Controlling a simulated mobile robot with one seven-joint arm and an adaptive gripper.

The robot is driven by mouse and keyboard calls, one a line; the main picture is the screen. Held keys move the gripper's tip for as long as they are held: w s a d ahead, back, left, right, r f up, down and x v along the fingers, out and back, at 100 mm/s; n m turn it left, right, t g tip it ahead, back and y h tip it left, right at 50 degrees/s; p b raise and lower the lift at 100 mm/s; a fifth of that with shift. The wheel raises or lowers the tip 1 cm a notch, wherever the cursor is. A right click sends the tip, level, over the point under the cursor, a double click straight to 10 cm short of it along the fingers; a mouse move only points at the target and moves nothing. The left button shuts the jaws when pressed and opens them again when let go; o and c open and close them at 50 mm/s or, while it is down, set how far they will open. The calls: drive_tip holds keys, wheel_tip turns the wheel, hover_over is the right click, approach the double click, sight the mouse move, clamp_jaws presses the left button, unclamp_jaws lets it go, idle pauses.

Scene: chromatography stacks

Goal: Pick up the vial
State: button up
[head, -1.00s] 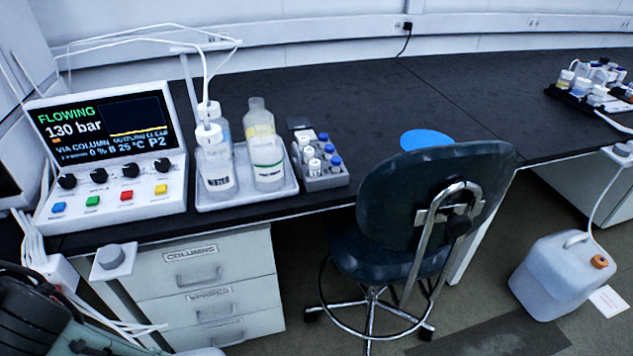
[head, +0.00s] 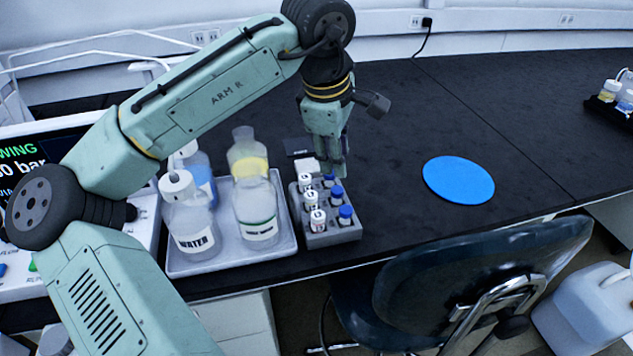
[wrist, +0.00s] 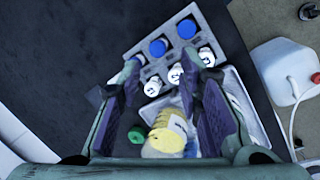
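A grey rack (head: 331,236) on the black bench holds small vials in two columns. White-capped vials (head: 312,199) stand on its left and blue-capped vials (head: 337,195) on its right. My gripper (head: 333,172) points down over the rack's back end and partly hides the rear vials. In the wrist view my gripper (wrist: 165,76) is open, its purple-padded fingers apart. White-capped vials (wrist: 176,73) show between the fingertips, and blue caps (wrist: 158,47) lie beyond them. I cannot tell whether a finger touches any vial. Nothing is held.
A tray (head: 252,249) with several bottles stands close left of the rack, including a water bottle (head: 191,222). A flat blue disc (head: 458,179) lies to the right on clear bench. A dark chair (head: 460,275) stands at the front edge. A control box (head: 140,215) is at left.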

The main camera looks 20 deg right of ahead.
wheel_tip(320, 180, down, 2)
drive_tip(key=s+a+n+g+y, duration=0.2)
drive_tip(key=a, duration=0.1)
hover_over(319, 215)
drive_tip(key=f, duration=0.5)
drive_tip(key=shift+d, duration=0.3)
drive_tip(key=shift+a+f+p, duration=0.15)
drive_tip(key=shift+f+p, duration=0.3)
drive_tip(key=shift+f, duration=1)
drive_tip(key=shift+a+f+p, duration=0.15)
drive_tip(key=shift+f+p, duration=0.3)
drive_tip(key=shift+f, duration=1)
drive_tip(key=shift+c, duration=0.5)
drive_tip(key=c, duration=0.7)
